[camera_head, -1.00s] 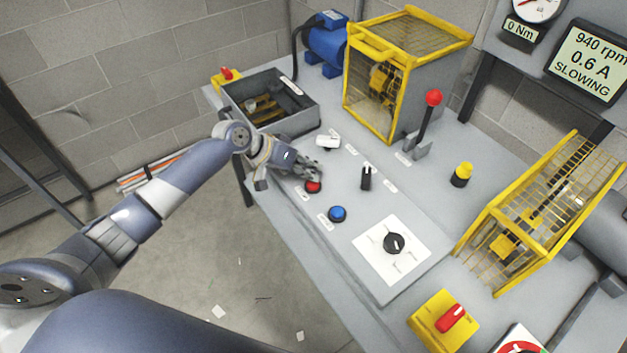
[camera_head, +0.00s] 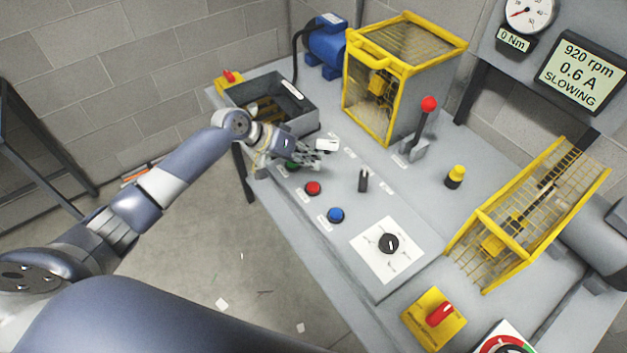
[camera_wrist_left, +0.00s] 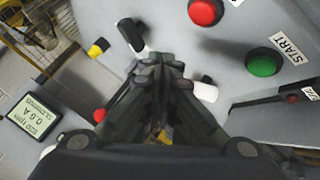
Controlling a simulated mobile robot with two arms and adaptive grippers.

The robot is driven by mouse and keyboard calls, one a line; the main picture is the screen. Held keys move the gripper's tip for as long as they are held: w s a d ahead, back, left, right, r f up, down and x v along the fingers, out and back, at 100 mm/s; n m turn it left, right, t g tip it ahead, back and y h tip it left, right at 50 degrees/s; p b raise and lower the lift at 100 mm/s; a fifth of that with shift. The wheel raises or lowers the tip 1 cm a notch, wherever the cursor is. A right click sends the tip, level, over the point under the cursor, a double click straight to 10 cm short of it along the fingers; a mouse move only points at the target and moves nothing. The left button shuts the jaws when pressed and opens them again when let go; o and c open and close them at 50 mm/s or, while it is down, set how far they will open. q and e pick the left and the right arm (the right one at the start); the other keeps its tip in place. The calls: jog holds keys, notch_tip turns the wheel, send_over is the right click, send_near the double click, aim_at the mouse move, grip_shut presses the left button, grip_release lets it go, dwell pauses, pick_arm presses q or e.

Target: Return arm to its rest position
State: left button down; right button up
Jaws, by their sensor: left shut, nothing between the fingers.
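My left arm reaches in from the left in the head view. Its gripper (camera_head: 316,157) is above the bench panel, near the green button (camera_head: 291,164) and the white-handled switch (camera_head: 327,145). In the left wrist view the fingers (camera_wrist_left: 158,66) are together with nothing between them. The red button (camera_head: 313,188) is clear of the fingers, and the green button labelled START (camera_wrist_left: 264,62) shows beside it in the wrist view. The blue button (camera_head: 336,215) is nearer the front. My right gripper is in neither view.
A yellow-framed guard cage (camera_head: 404,76), a red-knobbed lever (camera_head: 425,120) and an open grey box (camera_head: 272,101) stand behind the panel. A second yellow cage (camera_head: 527,215) is at right. The display (camera_head: 583,66) reads 920 rpm, 0.6 A, SLOWING. Floor left of the bench is open.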

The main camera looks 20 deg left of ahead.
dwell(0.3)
pick_arm(q)
jog(key=shift+f, duration=0.1)
dwell(0.3)
jog(key=s+d+f, duration=0.2)
jog(key=s, duration=0.1)
jog(key=s+d+f+m+g, duration=0.1)
jog(key=s+d, duration=0.1)
jog(key=s, duration=0.2)
jog(key=s+d+f+m, duration=0.1)
jog(key=s+d+f, duration=0.1)
jog(key=s, duration=0.1)
jog(key=shift+s+f+g+y, duration=0.3)
jog(key=shift+s+y, duration=0.05)
jog(key=shift+y, duration=0.05)
jog(key=s+a+r+n+y, duration=0.1)
jog(key=s+a+y, duration=0.25)
jog(key=s, duration=0.75)
jog(key=s+a+n+y, duration=0.1)
jog(key=s+a+y, duration=0.3)
jog(key=s, duration=0.7)
notch_tip(320, 180, down, 28)
jog(key=s+a+g+b, duration=0.1)
jog(key=s+b, duration=0.1)
jog(key=s+a+f+g+b, duration=0.1)
jog(key=s+a+f+b, duration=0.1)
jog(key=s+f, duration=1.4)
jog(key=shift+s+a+f+g+h, duration=0.35)
jog(key=shift+a+f, duration=0.25)
jog(key=shift+f, duration=0.25)
